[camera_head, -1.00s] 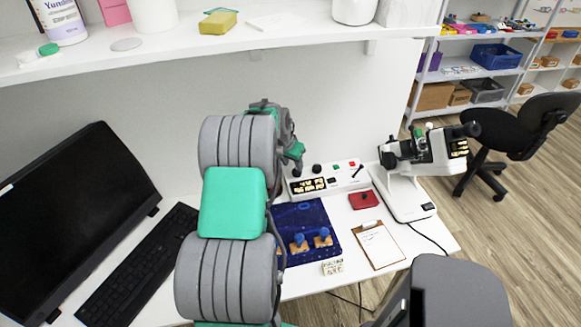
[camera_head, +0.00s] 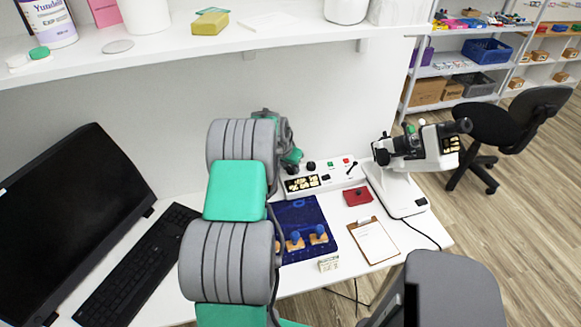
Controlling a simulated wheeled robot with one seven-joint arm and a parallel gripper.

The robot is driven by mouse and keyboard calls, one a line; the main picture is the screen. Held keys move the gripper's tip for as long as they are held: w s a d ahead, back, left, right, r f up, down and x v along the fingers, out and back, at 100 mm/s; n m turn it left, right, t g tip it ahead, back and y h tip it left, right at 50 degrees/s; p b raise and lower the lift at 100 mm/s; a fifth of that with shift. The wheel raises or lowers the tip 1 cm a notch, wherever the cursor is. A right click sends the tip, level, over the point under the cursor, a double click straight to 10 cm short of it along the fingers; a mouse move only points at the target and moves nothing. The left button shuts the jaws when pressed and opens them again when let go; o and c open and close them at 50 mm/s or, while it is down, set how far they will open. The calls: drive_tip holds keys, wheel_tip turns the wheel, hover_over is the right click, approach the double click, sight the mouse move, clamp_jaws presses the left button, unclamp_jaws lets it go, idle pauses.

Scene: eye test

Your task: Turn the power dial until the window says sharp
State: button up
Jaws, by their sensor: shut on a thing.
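A white control box (camera_head: 330,179) stands against the wall, with a lit window (camera_head: 302,184) whose letters are too small to read. Two black knobs show on its top, a left knob (camera_head: 292,169) and a right knob (camera_head: 311,166). My gripper (camera_head: 293,162) is over the left knob, at the end of the grey and green arm, and is shut on it; the fingertips are tiny here. A white optical instrument (camera_head: 399,192) stands to the right with a black eyepiece and its own lit panel (camera_head: 451,145), also unreadable.
A blue mat (camera_head: 300,214) with wooden blocks and blue knobs lies in front of the box. A red case (camera_head: 357,196), a clipboard (camera_head: 374,241) and a small card (camera_head: 328,263) lie nearby. A monitor (camera_head: 75,220) and keyboard (camera_head: 138,265) are left; a shelf (camera_head: 230,45) hangs above.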

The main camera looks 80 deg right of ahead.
clamp_jaws()
drive_tip(key=n+b, duration=0.1)
drive_tip(key=n+t+b, duration=0.1)
drive_tip(key=n+b, duration=0.1)
drive_tip(key=shift+s+f+n, duration=0.15)
drive_tip(key=shift+s+n, duration=0.05)
drive_tip(key=shift+n, duration=0.1)
drive_tip(key=n+t+b, duration=0.1)
drive_tip(key=n, duration=0.1)
drive_tip(key=n+t+b, duration=0.1)
drive_tip(key=n+b, duration=0.1)
drive_tip(key=n, duration=0.1)
drive_tip(key=shift+s+d+n, duration=0.1)
drive_tip(key=shift+s+n, duration=0.05)
drive_tip(key=shift+n, duration=0.15)
drive_tip(key=n+t+y, duration=0.1)
drive_tip(key=n, duration=0.2)
drive_tip(key=shift+n+t+b, duration=0.3)
drive_tip(key=shift+b, duration=0.1)
drive_tip(key=shift+d+r+n+t+y, duration=0.15)
drive_tip(key=shift+n+y, duration=0.2)
drive_tip(key=shift+n, duration=0.55)
drive_tip(key=shift+r+n+t+y, duration=0.15)
drive_tip(key=shift+n+y, duration=0.2)
drive_tip(key=shift+n, duration=0.55)
drive_tip(key=o, duration=0.8)
unclamp_jaws()
drive_tip(key=shift+f, duration=0.1)
drive_tip(key=shift+s, duration=0.1)
